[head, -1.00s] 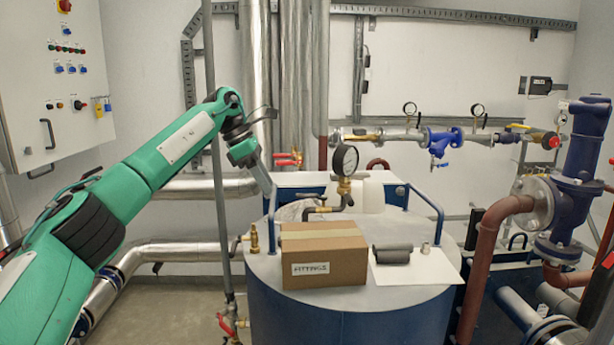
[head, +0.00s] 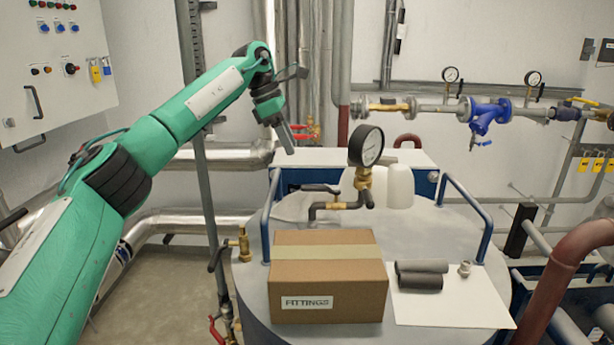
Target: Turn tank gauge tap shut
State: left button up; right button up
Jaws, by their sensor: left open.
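The tank gauge (head: 367,146) is a round white-faced dial with a black rim on a brass fitting above the tank top (head: 450,228). A bent pipe runs left from the fitting. A tap with a dark lever (head: 318,188) sits on this pipe; the lever points left, roughly level. My left gripper (head: 287,146) is open and empty, seen narrowly from the side. It points down, up and left of the lever in the picture, with no visible contact. My right gripper is out of view.
A cardboard box marked FITTINGS (head: 329,285) stands in front of the tap on the tank. Grey foam pieces (head: 420,273) lie on a white sheet (head: 465,300) to its right. Blue rails (head: 267,215) rise at both sides. A brass valve (head: 243,243) stands at the left edge.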

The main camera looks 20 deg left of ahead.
aim_at(309, 185)
pick_arm(q)
jog(key=p+x, duration=0.3)
jog(key=x, duration=0.7)
jog(key=shift+f, duration=0.2)
jog(key=shift+w+d+f, duration=0.1)
jog(key=shift+d+f, duration=0.05)
jog(key=shift+f, duration=0.2)
grip_shut()
